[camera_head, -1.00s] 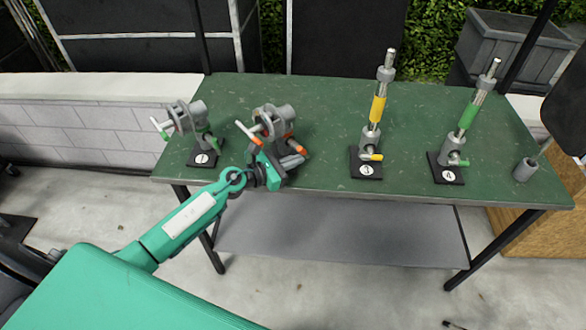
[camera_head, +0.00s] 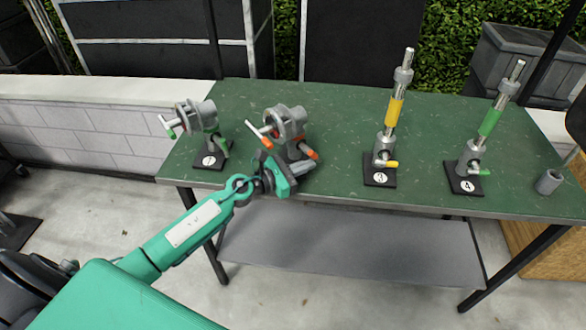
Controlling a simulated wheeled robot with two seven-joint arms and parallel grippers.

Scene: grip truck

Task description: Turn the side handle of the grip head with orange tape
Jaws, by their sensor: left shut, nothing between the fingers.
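The grip head with orange tape (camera_head: 288,122) stands on the green table, left of its middle. It is grey, with a light T-shaped handle (camera_head: 262,131) on its left side and an orange-tipped handle (camera_head: 308,153) low on its right. My left gripper (camera_head: 264,158) is shut and empty, just in front of and below this head, near the table's front edge. Its dark fingers point up toward the lower part of the head and hide part of its base; whether they touch it I cannot tell. My right gripper is out of view.
A green-taped grip head (camera_head: 198,117) stands to the left. A yellow-banded post (camera_head: 395,112) and a green-banded post (camera_head: 490,122) stand to the right on black bases. A small grey cylinder (camera_head: 548,182) is near the right edge. The table (camera_head: 340,135) is clear in between.

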